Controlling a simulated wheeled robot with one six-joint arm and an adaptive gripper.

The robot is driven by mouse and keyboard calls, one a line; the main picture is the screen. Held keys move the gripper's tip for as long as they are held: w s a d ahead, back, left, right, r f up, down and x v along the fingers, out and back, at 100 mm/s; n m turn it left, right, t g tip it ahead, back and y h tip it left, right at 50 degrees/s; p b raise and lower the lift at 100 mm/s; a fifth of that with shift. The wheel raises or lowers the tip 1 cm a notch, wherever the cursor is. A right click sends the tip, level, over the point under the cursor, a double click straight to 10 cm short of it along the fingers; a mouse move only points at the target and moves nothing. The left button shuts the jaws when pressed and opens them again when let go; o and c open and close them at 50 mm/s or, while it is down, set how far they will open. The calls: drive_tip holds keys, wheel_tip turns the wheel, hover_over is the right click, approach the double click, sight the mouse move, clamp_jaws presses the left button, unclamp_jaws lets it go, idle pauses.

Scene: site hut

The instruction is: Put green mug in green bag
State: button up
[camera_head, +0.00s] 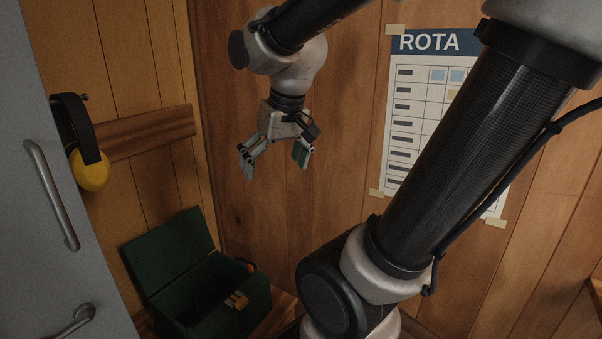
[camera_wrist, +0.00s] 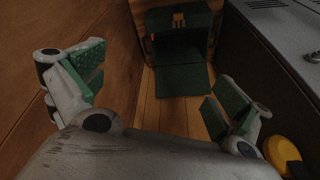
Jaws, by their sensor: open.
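No green mug shows in either view. I see no soft bag. My gripper (camera_head: 275,157) is open and empty, pointing down, well above and to the right of the box. Its spread green-padded fingers show in the wrist view (camera_wrist: 157,84).
A grey locker (camera_head: 50,190) with metal handles stands at the left. A rota sheet (camera_head: 400,120) is taped on the plank wall behind my arm. Air around my gripper is clear.

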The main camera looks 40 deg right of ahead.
drive_tip(key=s+d+n, duration=0.1)
drive_tip(key=s, duration=0.6)
drive_tip(key=shift+s+r+t, duration=0.15)
drive_tip(key=shift+s+t, duration=0.15)
drive_tip(key=shift+s, duration=0.05)
idle(0.7)
